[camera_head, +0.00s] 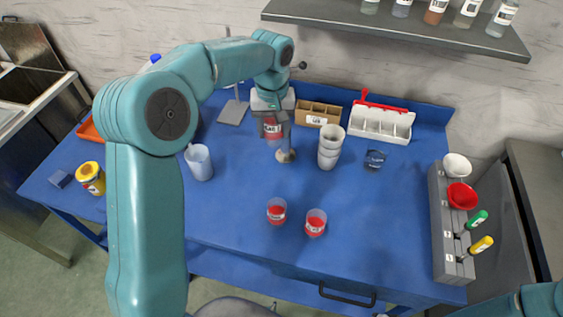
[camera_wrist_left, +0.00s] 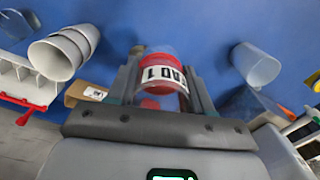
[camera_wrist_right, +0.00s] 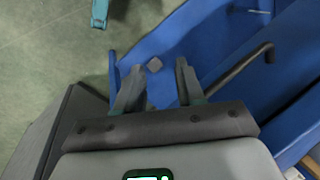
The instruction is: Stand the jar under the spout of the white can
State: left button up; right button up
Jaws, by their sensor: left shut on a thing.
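My left gripper (camera_head: 271,128) is shut on a clear jar with red contents and a black-on-white label; the jar (camera_wrist_left: 162,78) shows between its fingers in the left wrist view. In the head view the gripper is over the back middle of the blue table, and I cannot tell if the jar touches it. I cannot make out a white can with a spout for sure. A pale jug-like vessel (camera_head: 200,163) stands left of the gripper and also shows in the left wrist view (camera_wrist_left: 256,64). My right gripper (camera_wrist_right: 158,82) is open and empty.
Two more red-filled jars (camera_head: 277,211) (camera_head: 316,223) stand near the front of the blue table (camera_head: 370,215). Stacked white cups (camera_head: 330,147) stand right of the gripper. A grey rack (camera_head: 447,225) lines the right edge. A yellow jar (camera_head: 92,179) stands far left.

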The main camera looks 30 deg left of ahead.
pick_arm(q)
notch_tip(320, 180, down, 10)
jog(key=shift+s+f+p, duration=0.1)
jog(key=shift+f+p, duration=0.1)
jog(key=shift+p, duration=0.35)
jog(key=shift+f, duration=0.35)
jog(key=f, duration=0.3)
jog(key=shift+d+f+p, duration=0.2)
jog(key=shift+f+p, duration=0.05)
jog(key=shift+p, duration=0.15)
jog(key=shift+a+f, duration=0.15)
jog(key=shift+f, duration=0.25)
jog(key=shift+r, duration=0.1)
jog(key=o, duration=1)
jog(key=shift+f, duration=0.25)
